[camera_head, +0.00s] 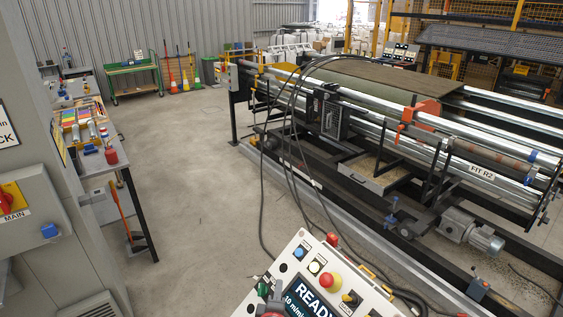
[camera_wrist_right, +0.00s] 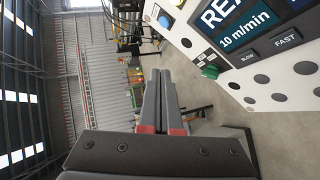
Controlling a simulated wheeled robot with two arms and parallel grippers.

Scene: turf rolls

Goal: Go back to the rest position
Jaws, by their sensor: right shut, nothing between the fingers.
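My right gripper (camera_head: 268,294) shows only in part at the bottom edge of the head view, beside the lower left of the control panel (camera_head: 312,256). In the right wrist view its two grey fingers (camera_wrist_right: 161,82) lie side by side, shut and empty. The white panel fills the upper right of that view, apart from the fingers. Its screen (camera_wrist_right: 240,28) reads "10 m/min", and a green switch (camera_wrist_right: 209,71) is the control nearest the fingers. My left gripper is not in view.
The long roller machine (camera_head: 400,125) with a turf roll stands to the right, with cables (camera_head: 285,130) hanging near the panel. A grey cabinet (camera_head: 50,210) and a workbench (camera_head: 100,160) stand at left. The concrete floor (camera_head: 190,170) between is clear.

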